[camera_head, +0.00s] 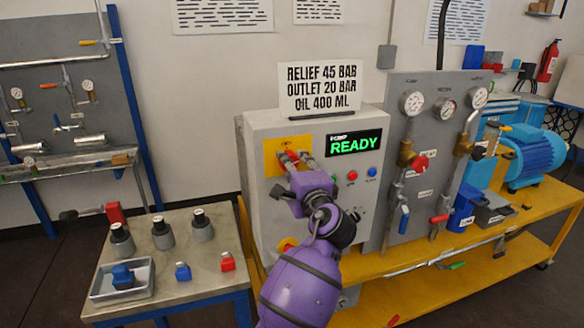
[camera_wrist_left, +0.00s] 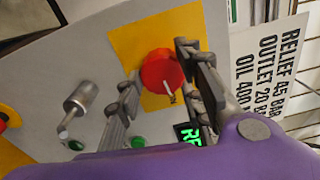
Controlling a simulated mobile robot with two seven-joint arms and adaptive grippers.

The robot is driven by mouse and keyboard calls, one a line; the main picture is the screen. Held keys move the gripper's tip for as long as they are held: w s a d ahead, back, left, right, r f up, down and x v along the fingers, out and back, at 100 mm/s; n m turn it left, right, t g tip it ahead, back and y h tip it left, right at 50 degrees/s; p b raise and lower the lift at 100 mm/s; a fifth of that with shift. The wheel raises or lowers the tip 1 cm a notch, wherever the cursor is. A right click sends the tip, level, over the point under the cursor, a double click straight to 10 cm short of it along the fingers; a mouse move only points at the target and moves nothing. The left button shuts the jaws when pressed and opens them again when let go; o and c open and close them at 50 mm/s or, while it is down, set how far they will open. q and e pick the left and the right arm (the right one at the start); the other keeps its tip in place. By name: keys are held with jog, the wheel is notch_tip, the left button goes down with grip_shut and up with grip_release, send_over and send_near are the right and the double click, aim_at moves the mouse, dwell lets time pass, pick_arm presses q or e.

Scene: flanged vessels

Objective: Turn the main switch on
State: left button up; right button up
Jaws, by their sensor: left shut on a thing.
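The main switch is a red round knob (camera_wrist_left: 162,72) on a yellow plate (camera_wrist_left: 135,40) in the left wrist view. In the head view the red knob (camera_head: 291,157) shows in part on the grey cabinet (camera_head: 262,130), mostly behind my gripper. My left gripper (camera_head: 288,163) comes up from the bottom middle and is shut on the knob. In the left wrist view one finger lies on each side of the knob. A white pointer mark shows on the knob's edge. The green display (camera_head: 353,143) beside it reads READY. My right gripper is not in view.
A red lamp (camera_head: 352,175) and a blue one (camera_head: 372,172) sit below the display. A panel with gauges (camera_head: 411,103) and valves stands right of the cabinet. The side table (camera_head: 150,284) at left holds several vessels and a tray (camera_head: 97,287).

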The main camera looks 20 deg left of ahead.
pick_arm(q)
jog(key=shift+f+m, duration=0.3)
jog(key=shift+m, duration=0.3)
jog(key=o, duration=1.1)
jog(key=shift+d+r, duration=0.1)
jog(key=v, duration=1.2)
